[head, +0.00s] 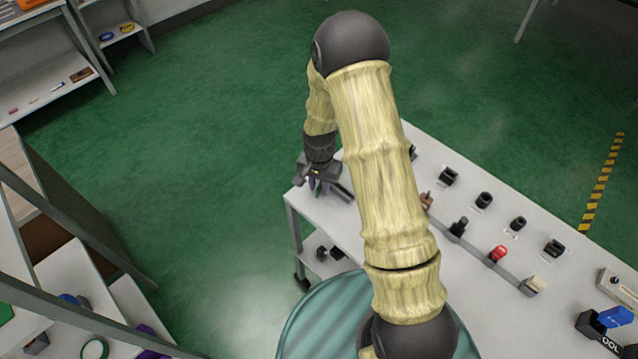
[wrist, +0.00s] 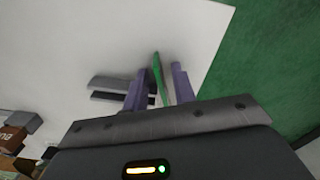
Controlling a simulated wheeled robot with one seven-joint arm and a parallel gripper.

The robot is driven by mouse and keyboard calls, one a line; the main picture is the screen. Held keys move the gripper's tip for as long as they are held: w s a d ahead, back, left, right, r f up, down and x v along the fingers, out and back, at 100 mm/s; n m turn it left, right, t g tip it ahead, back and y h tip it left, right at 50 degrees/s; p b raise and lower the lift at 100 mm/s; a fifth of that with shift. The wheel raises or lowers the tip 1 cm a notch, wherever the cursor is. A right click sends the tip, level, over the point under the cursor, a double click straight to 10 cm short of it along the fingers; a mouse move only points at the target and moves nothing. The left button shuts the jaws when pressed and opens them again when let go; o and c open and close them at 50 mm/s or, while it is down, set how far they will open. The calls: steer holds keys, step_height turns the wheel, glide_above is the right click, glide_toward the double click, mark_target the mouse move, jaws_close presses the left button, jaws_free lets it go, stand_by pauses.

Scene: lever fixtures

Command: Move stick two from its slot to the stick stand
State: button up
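My gripper (head: 318,186) is over the left end of the white table, with its two purple fingers pointing down. In the wrist view the fingers (wrist: 159,88) stand apart, one on each side of a thin green stick (wrist: 157,72). A narrow gap shows on both sides of the stick, so the gripper looks open around it. The stick also shows as a green sliver in the head view (head: 318,189).
Several black holders (head: 484,200) line the table (head: 580,290). In front is a row of fixtures with brown, black, red (head: 498,253) and beige (head: 535,284) tops. Blue and black boxes (head: 612,318) stand at the right. My arm hides part of the table.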

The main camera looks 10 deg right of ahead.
steer(key=shift+r, duration=0.15)
steer(key=shift+w+r, duration=0.1)
steer(key=shift+r, duration=0.4)
step_height(320, 180, up, 11)
steer(key=b, duration=0.1)
steer(key=shift+s+r, duration=0.2)
steer(key=s+d+r+n+t, duration=0.1)
steer(key=s+d+r+n, duration=0.1)
steer(key=s, duration=0.5)
steer(key=s+d+r+n+t, duration=0.1)
steer(key=s+d+r+n, duration=0.2)
steer(key=s, duration=0.5)
step_height(320, 180, up, 2)
steer(key=shift+s+d+n+t, duration=0.25)
steer(key=shift+d+n+t, duration=0.05)
steer(key=shift+n, duration=0.4)
steer(key=shift+d, duration=0.1)
